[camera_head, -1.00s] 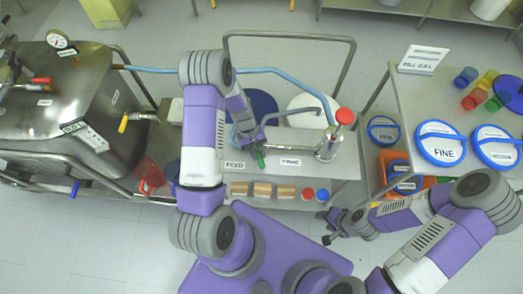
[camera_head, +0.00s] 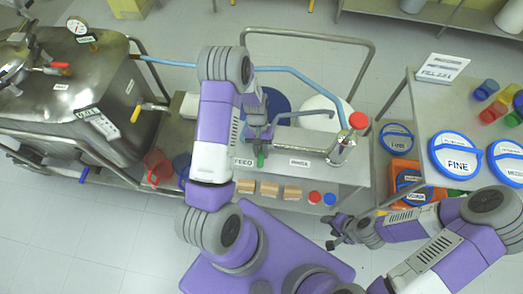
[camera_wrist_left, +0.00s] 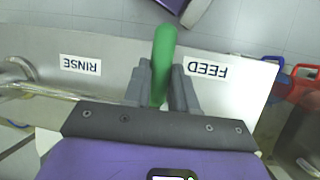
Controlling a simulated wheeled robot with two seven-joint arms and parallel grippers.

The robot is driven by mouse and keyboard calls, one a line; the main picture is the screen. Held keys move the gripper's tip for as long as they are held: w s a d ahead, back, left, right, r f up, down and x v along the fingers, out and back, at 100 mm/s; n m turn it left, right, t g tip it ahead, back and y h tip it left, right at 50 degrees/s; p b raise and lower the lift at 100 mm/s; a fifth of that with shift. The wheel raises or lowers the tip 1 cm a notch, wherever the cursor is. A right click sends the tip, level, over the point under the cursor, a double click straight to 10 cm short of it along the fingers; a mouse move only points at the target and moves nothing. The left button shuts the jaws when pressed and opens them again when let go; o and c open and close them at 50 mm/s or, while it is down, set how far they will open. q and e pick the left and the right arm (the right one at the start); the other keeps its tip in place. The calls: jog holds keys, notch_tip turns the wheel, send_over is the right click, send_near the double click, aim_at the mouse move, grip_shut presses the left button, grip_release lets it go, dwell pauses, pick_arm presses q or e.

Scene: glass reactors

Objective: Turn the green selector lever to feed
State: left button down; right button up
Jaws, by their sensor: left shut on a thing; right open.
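The green selector lever (camera_head: 261,158) stands between the FEED label (camera_head: 243,162) and the RINSE label (camera_head: 299,162), nearer to FEED. In the left wrist view the lever (camera_wrist_left: 164,48) rises between the fingers of my left gripper (camera_wrist_left: 163,88), which is shut on it. There, the FEED label (camera_wrist_left: 207,69) is just right of the lever and the RINSE label (camera_wrist_left: 80,65) is further left. My left gripper also shows in the head view (camera_head: 260,142), partly hidden by its own arm. My right gripper (camera_head: 336,232) is open and empty, off the bench's front edge.
A metal post with a red knob (camera_head: 358,121) stands at the bench's right. Wooden blocks (camera_head: 268,189) and red and blue caps (camera_head: 315,198) lie along the front.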

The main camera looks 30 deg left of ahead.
pick_arm(q)
jog(key=c, duration=0.9)
grip_release()
jog(key=shift+a, duration=0.1)
jog(key=v, duration=0.7)
jog(key=shift+r+p, duration=0.25)
jog(key=shift+p, duration=0.05)
jog(key=shift+w+f, duration=0.1)
jog(key=shift+w, duration=0.05)
